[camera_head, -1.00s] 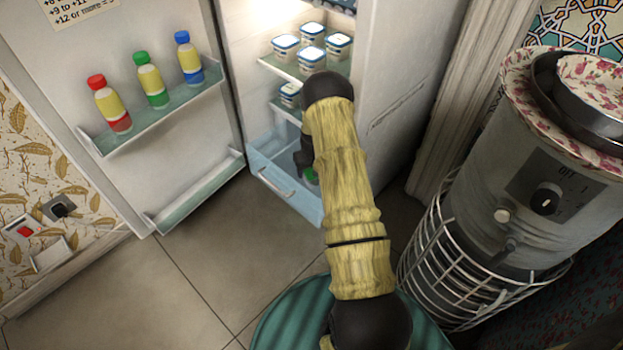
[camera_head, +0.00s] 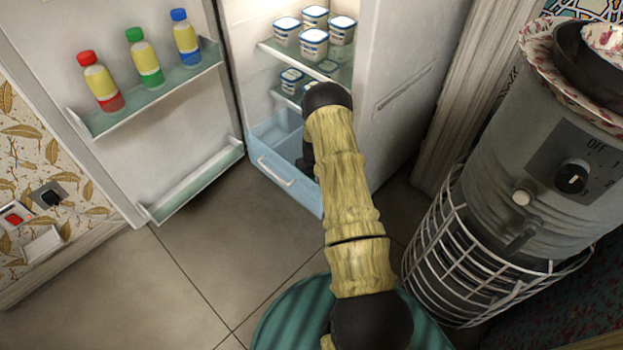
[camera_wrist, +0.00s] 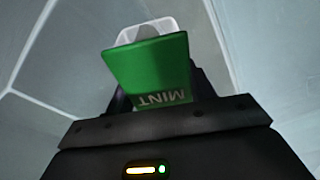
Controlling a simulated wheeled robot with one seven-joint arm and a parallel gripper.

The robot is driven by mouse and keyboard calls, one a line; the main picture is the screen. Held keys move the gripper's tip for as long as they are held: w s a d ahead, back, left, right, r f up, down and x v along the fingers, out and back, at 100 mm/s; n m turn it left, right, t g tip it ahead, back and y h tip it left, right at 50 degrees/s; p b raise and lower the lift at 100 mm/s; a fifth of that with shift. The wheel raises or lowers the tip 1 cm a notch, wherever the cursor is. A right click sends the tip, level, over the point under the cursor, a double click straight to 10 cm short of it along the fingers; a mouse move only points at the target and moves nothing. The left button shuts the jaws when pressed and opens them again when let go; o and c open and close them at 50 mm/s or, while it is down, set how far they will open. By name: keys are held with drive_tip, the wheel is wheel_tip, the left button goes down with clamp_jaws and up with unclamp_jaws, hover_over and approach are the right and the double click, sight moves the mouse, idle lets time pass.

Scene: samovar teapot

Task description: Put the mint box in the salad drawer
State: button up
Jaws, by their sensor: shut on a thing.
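The green mint box (camera_wrist: 150,70), lettered MINT, is held between the fingers of my gripper (camera_wrist: 150,95) in the wrist view. A clear, pale end of the box shows beyond the green part. Pale drawer-like walls surround it there. In the head view my gripper (camera_head: 308,165) points down over the light blue salad drawer (camera_head: 283,180) at the bottom of the fridge. The drawer is pulled out, with a handle on its front. My arm hides its right part. The mint box is hidden in the head view, and I cannot tell whether it touches the drawer floor.
White tubs (camera_head: 314,43) stand on the fridge shelf (camera_head: 290,50) above, with more on the lower shelf. The open fridge door (camera_head: 180,125) holds three bottles (camera_head: 145,58) at left. A large grey samovar (camera_head: 545,150) in a wire cage stands at right.

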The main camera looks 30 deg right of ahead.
drive_tip(key=shift+f, duration=0.1)
drive_tip(key=o, duration=1.1)
drive_tip(key=r+p, duration=0.2)
drive_tip(key=r, duration=0.1)
drive_tip(key=s+r+p, duration=0.1)
drive_tip(key=r+p, duration=0.1)
drive_tip(key=r, duration=0.2)
drive_tip(key=r+p, duration=0.2)
drive_tip(key=r, duration=0.2)
drive_tip(key=shift+s, duration=0.25)
drive_tip(key=shift+s+r+p, duration=0.15)
drive_tip(key=shift+r+p, duration=0.15)
drive_tip(key=shift+r, duration=0.25)
